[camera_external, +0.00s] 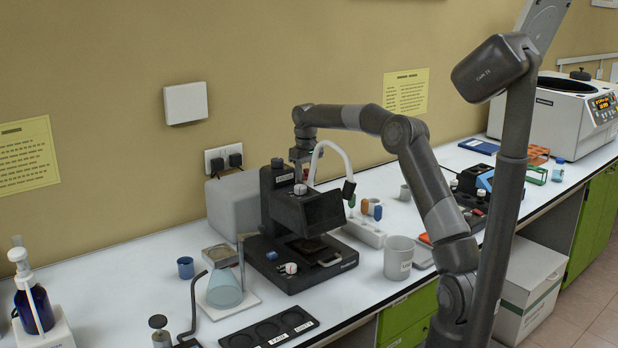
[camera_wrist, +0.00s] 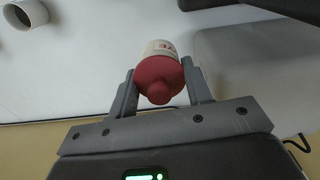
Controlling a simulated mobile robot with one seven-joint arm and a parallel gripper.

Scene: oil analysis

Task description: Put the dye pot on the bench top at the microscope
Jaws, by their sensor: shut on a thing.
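The dye pot, a small white pot with a red knobbed lid (camera_wrist: 160,80), is between the fingers of my gripper (camera_wrist: 160,88) in the wrist view. The fingers are shut on its sides, with the lid facing the camera. White bench top (camera_wrist: 90,65) lies beyond it; I cannot tell if the pot touches it. In the external view my gripper (camera_external: 299,157) is behind and above the black microscope (camera_external: 290,208), near the wall. The microscope and its white lamp arm largely hide the gripper's end and the pot there.
A grey box (camera_external: 232,203) stands left of the microscope. A rack with coloured tubes (camera_external: 364,232), a large grey mug (camera_external: 398,262) and a small grey cup (camera_external: 405,193) stand to its right. A flask (camera_external: 224,288) and a blue cup (camera_external: 186,267) are at left.

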